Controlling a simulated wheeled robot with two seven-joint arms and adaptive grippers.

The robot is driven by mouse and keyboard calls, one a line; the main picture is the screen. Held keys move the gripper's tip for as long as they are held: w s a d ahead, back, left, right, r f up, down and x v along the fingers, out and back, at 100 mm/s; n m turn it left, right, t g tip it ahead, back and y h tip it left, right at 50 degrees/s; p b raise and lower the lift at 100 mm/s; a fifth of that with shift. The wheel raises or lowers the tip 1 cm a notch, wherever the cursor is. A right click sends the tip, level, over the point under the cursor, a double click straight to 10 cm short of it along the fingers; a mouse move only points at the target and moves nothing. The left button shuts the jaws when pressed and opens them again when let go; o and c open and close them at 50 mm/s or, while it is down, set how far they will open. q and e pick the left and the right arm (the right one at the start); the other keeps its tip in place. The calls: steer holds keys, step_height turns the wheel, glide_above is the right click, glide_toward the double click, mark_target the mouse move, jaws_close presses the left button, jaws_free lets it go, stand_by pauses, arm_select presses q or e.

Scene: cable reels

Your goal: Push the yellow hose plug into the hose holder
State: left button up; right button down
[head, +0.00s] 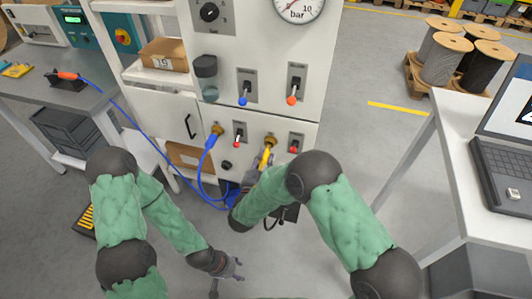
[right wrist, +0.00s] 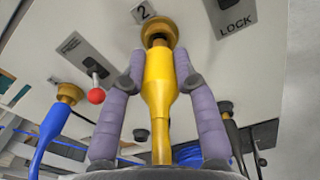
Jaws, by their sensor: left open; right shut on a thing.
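The yellow hose plug (right wrist: 158,85) stands between the two purple-grey fingers of my right gripper (right wrist: 160,62), which is shut on it. In the right wrist view, its tip points at the brass hose holder (right wrist: 160,30) under the label 2. The tip is at the holder's mouth; I cannot tell how far inside it is. In the head view, the plug (head: 265,158) is just below the holder (head: 271,141) on the white panel, and my right arm partly hides the gripper. My left gripper (head: 227,277) is open and empty, low over the floor.
A blue hose plug (head: 211,140) sits in the neighbouring brass holder on the left. Red-knobbed levers (head: 238,139) flank the holders, and its blue hose (head: 200,190) hangs below. A workbench (head: 75,100) is at left, a laptop table (head: 460,110) at right.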

steer(key=shift+v, duration=1.4)
arm_select(q)
steer(key=shift+r, duration=0.2)
arm_select(e)
steer(key=v, duration=0.6)
stand_by(0.6)
steer(key=shift+r, duration=0.1)
